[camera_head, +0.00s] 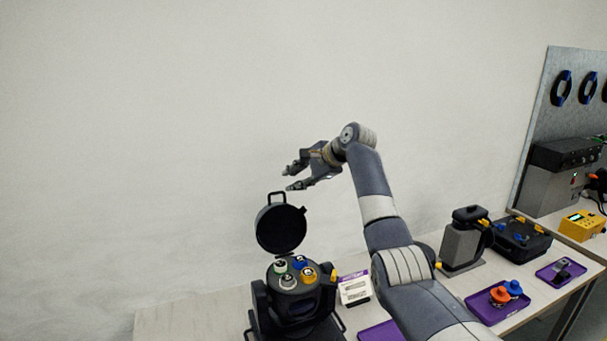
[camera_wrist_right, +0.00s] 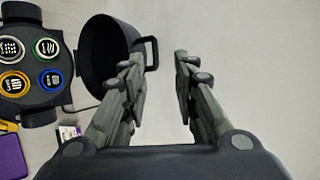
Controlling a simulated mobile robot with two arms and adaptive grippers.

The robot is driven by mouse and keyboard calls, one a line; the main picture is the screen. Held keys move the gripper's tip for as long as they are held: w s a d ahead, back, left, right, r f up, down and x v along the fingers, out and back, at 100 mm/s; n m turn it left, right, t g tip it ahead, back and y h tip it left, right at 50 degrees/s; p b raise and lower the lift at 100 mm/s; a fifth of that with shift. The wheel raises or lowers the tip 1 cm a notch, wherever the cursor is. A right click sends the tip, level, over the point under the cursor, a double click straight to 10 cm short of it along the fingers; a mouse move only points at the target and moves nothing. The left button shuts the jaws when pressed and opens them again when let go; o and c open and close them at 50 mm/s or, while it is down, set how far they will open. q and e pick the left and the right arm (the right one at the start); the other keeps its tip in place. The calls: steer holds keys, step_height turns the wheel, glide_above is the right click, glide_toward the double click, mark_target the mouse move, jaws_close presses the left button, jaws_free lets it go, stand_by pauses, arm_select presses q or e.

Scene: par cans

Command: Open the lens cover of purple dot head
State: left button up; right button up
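The black lamp head (camera_head: 293,295) stands on the table with its face up, showing several lenses ringed in green, blue, yellow and white. Its round black lens cover (camera_head: 281,229) stands upright at the far edge, swung open, with a loop handle (camera_head: 277,198) on top. No purple dot is distinguishable on it. My right gripper (camera_head: 289,178) is open and empty, above the cover and apart from it. My left gripper is not visible.
A white card with purple print (camera_head: 355,289) stands right of the head. Purple trays (camera_head: 488,310), a dark grey device (camera_head: 463,243) and a black case (camera_head: 520,236) lie further right.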

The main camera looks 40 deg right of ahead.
steer(key=v, duration=0.3)
steer(key=shift+s+r, duration=0.2)
steer(key=shift+s, duration=0.05)
steer(key=shift+w, duration=0.1)
stand_by(0.3)
